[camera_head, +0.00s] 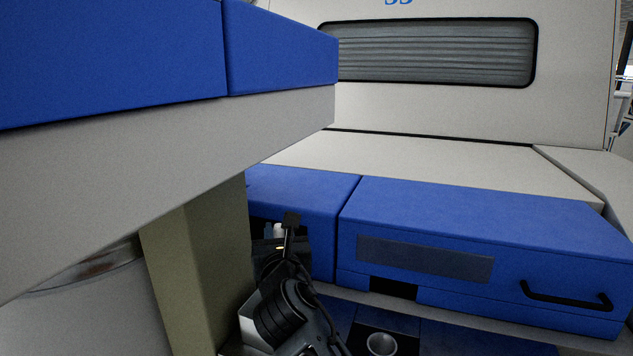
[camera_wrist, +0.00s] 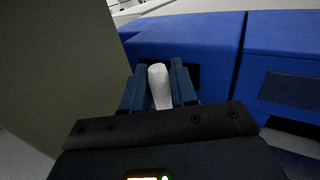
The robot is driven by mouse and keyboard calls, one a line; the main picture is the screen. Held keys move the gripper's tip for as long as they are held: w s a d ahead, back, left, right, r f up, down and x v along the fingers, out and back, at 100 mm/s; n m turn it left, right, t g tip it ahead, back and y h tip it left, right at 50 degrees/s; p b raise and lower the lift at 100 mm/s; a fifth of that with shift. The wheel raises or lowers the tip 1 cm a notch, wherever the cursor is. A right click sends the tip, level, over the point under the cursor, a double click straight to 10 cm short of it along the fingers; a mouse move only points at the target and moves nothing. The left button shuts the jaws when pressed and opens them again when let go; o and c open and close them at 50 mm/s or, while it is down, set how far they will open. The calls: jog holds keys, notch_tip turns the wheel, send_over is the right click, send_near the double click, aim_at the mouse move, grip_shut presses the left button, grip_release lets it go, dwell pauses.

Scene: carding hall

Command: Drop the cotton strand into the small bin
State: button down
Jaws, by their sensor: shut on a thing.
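My gripper (camera_wrist: 158,78) is shut on the white cotton strand (camera_wrist: 160,88), which stands up between the two dark blue fingers in the wrist view. The strand's rounded end shows just above the fingertips. In the head view my gripper (camera_head: 276,231) is low, between the olive post and the blue panels, partly hidden by my arm. A bit of white strand (camera_head: 280,229) shows there. I cannot make out the small bin for certain in either view.
An olive post (camera_head: 195,265) stands close left of my arm, under a grey beam (camera_head: 170,160) with blue covers. Blue machine panels (camera_head: 480,240) with a black handle (camera_head: 566,297) lie behind and right. A round metal piece (camera_head: 381,344) sits low in a dark square.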

jog(key=shift+f+b, duration=0.5)
jog(key=shift+f, duration=0.3)
jog(key=shift+r, duration=0.1)
jog(key=c, duration=0.8)
grip_release()
